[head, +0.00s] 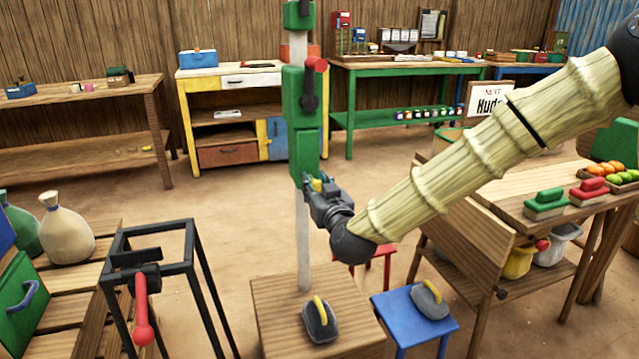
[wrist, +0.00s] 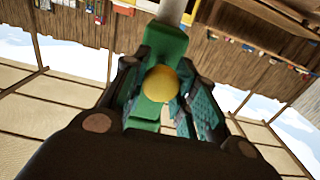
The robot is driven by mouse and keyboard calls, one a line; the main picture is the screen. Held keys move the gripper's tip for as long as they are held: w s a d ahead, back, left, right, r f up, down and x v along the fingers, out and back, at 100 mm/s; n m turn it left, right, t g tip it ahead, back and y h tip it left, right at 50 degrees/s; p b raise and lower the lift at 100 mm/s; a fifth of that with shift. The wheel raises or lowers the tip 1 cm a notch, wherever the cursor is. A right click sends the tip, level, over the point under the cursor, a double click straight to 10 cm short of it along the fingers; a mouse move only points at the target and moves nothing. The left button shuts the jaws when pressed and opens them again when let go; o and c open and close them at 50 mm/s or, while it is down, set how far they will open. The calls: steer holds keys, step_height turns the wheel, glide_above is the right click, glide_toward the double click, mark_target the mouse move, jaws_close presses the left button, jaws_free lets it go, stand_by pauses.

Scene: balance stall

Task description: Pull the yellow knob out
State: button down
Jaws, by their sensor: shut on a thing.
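The yellow knob (wrist: 161,84) sits between my gripper's fingers in the wrist view, in front of a green block (wrist: 162,48) on a pale post. My gripper (head: 318,190) is shut on the knob at the lower end of the green block (head: 297,120) in the head view. There the knob is mostly hidden by the fingers, with only a little yellow showing (head: 317,185). Whether the knob stands out from the block cannot be told.
A red-handled black lever (head: 312,80) sits higher on the green block. The post (head: 302,240) rises from a wooden box (head: 275,300) bearing a yellow-handled weight (head: 320,318). A similar weight (head: 430,298) rests on a blue stool (head: 400,318). A black frame with a red lever (head: 143,310) stands left.

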steer(key=c, duration=1.3)
jaws_free()
steer(key=shift+d, duration=0.2)
steer(key=shift+o, duration=1)
steer(key=shift+s+d, duration=0.15)
steer(key=shift+a, duration=0.3)
steer(key=shift+s+d, duration=0.25)
steer(key=shift+s, duration=0.1)
steer(key=v, duration=1.1)
steer(key=shift+a, duration=0.15)
